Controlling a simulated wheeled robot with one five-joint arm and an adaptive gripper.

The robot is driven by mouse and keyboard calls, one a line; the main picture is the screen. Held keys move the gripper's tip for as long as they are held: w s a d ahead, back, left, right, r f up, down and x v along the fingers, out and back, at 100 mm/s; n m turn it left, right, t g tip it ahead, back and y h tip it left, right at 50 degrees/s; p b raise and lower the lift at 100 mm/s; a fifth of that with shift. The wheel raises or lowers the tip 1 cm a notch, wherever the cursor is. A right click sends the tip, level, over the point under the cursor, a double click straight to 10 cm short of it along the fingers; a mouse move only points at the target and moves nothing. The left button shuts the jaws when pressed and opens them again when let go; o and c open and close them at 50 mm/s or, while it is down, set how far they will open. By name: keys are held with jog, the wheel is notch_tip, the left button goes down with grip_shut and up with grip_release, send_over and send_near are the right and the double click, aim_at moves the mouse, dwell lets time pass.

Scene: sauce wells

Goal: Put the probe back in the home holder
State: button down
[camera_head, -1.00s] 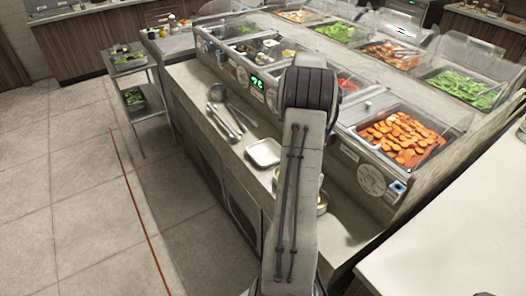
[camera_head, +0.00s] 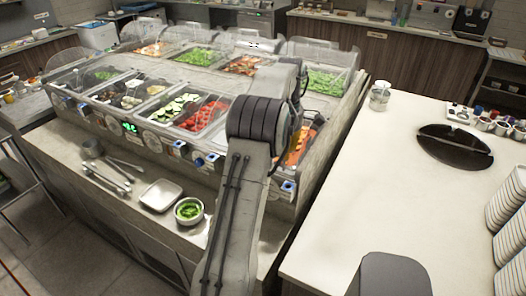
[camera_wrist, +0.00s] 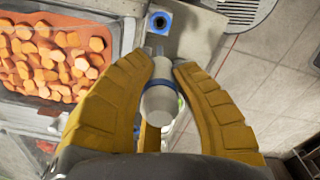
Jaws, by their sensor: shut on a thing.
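In the wrist view my gripper (camera_wrist: 162,72) has its yellow fingers shut around the white probe (camera_wrist: 159,104), which has a blue band. The probe's thin front end points toward the top of the picture. A blue holder with a dark round hole (camera_wrist: 159,21) lies just beyond that end, and I see a gap between them in the picture. In the head view a blue holder (camera_head: 288,186) shows on the food counter's front, right of my arm. My arm hides most of the gripper and the probe there. I cannot tell which holder is the home one.
Other blue-topped fittings (camera_head: 213,158) sit along the counter front. A square metal tray (camera_head: 161,195) and a bowl of greens (camera_head: 189,211) stand on the lower ledge. A tray of orange slices (camera_wrist: 55,55) is left of the probe. The white counter (camera_head: 345,200) has free room.

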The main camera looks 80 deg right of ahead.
jog(key=s, duration=0.2)
jog(key=b, duration=0.2)
send_near(288, 192)
jog(key=shift+w+d+r, duration=0.1)
jog(key=shift+w+d, duration=0.05)
jog(key=shift+d, duration=0.85)
jog(key=shift+f+b, duration=1.35)
jog(key=shift+f, duration=0.85)
dwell(1.5)
jog(key=shift+f, duration=0.3)
